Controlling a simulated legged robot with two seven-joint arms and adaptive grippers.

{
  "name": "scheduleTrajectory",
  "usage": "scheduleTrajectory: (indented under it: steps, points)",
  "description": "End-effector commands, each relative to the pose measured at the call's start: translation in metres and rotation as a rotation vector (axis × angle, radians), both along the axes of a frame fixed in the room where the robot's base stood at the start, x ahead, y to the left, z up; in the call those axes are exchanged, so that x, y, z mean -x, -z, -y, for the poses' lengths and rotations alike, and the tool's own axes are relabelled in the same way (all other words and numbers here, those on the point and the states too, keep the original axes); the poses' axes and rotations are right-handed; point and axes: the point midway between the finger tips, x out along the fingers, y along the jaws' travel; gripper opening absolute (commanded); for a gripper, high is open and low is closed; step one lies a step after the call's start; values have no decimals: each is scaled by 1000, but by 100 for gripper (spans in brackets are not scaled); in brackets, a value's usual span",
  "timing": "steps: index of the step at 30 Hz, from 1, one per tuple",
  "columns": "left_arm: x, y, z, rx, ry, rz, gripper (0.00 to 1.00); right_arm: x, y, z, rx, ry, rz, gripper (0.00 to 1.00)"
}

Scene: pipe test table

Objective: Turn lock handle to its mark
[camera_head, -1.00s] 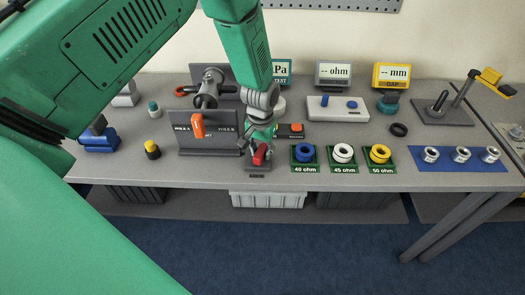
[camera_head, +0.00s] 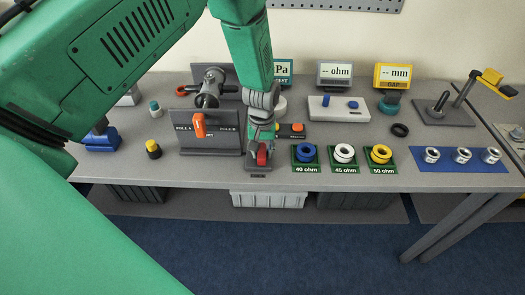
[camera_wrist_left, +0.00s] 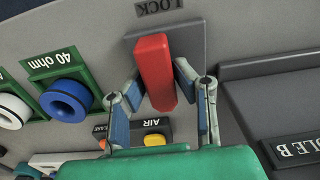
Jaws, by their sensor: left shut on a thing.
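The red lock handle (camera_wrist_left: 157,72) stands out from a grey base plate (camera_wrist_left: 190,42) marked LOCK in the left wrist view. My left gripper (camera_wrist_left: 160,88) has its blue-padded fingers on both sides of the handle and is shut on it. In the head view the red handle (camera_head: 262,154) shows below my left gripper (camera_head: 261,145), near the table's front edge. The fingers partly hide the handle there. The handle's mark cannot be made out. My right gripper is not in view.
A grey panel (camera_head: 208,140) with an orange handle (camera_head: 199,126) stands just left of the lock. Blue, white and yellow rings on green 40, 45 and 50 ohm pads (camera_head: 306,168) lie to the right. An AIR box (camera_head: 298,131) sits close behind.

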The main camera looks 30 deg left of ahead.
Motion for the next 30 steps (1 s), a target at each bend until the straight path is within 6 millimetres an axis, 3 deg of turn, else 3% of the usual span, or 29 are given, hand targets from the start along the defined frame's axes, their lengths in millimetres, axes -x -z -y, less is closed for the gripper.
scheduleTrajectory:
  steps: [4,5,6,19,30]
  points:
    - [8,5,2,4,-1,-20,0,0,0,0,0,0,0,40]
    - [8,5,3,5,-1,-19,30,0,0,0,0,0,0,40]
    - [7,5,3,5,-1,-19,43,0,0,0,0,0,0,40]
    - [1,-8,1,2,0,-3,43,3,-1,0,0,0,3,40]
    - [1,-81,1,2,1,-5,43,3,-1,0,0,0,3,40]
